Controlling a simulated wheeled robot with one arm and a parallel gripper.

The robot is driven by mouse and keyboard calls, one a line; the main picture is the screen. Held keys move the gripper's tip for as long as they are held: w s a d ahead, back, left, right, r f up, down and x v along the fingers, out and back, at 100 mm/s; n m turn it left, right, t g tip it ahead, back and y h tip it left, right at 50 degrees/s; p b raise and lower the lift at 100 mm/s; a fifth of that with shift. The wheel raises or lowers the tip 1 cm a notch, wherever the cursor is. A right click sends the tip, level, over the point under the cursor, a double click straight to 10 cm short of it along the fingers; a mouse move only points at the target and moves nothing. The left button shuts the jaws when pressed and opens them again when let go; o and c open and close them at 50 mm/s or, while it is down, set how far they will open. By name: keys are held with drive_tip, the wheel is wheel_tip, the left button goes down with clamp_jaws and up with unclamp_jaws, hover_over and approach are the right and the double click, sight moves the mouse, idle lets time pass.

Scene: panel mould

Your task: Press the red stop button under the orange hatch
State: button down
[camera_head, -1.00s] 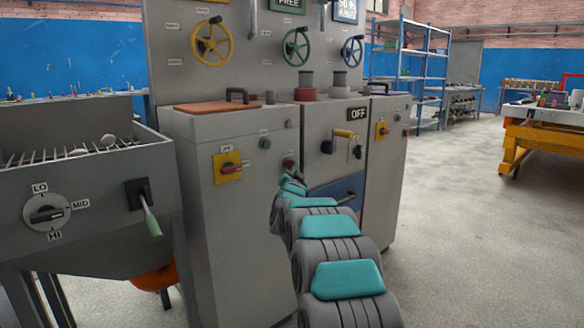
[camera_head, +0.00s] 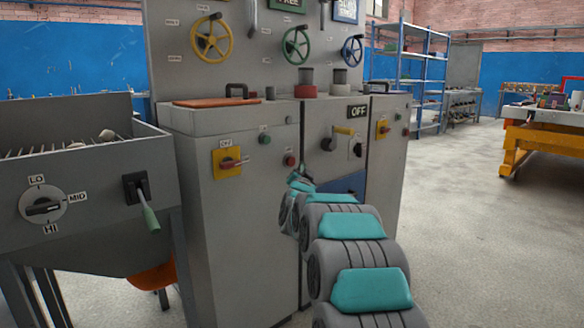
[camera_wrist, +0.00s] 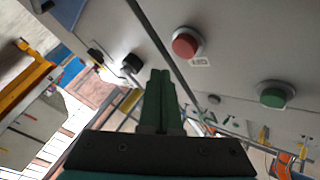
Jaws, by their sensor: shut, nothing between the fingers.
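The orange hatch (camera_head: 215,102) lies flat on top of the left grey cabinet, with a black handle (camera_head: 237,90) on it. On that cabinet's front, near its right edge, is a round red button (camera_head: 290,160), with a green button (camera_head: 264,139) up and left of it. The wrist view shows the red button (camera_wrist: 186,43) and green button (camera_wrist: 273,94) on the panel. My gripper (camera_wrist: 161,73) is shut and empty, its green fingers apart from the red button in the picture. In the head view my arm hides most of it. Anything beneath the hatch is hidden.
A red switch on a yellow plate (camera_head: 227,162) is left of the red button. The middle cabinet has an OFF sign (camera_head: 357,112), a yellow-handled lever (camera_head: 343,131) and a blue panel (camera_head: 343,184). A grey bin with a dial (camera_head: 44,207) stands left.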

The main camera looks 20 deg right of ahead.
drive_tip(key=s, duration=0.1)
drive_tip(key=s+d+b, duration=0.1)
drive_tip(key=shift+s+f, duration=0.1)
drive_tip(key=shift+s, duration=0.2)
drive_tip(key=shift+a, duration=0.1)
idle(0.5)
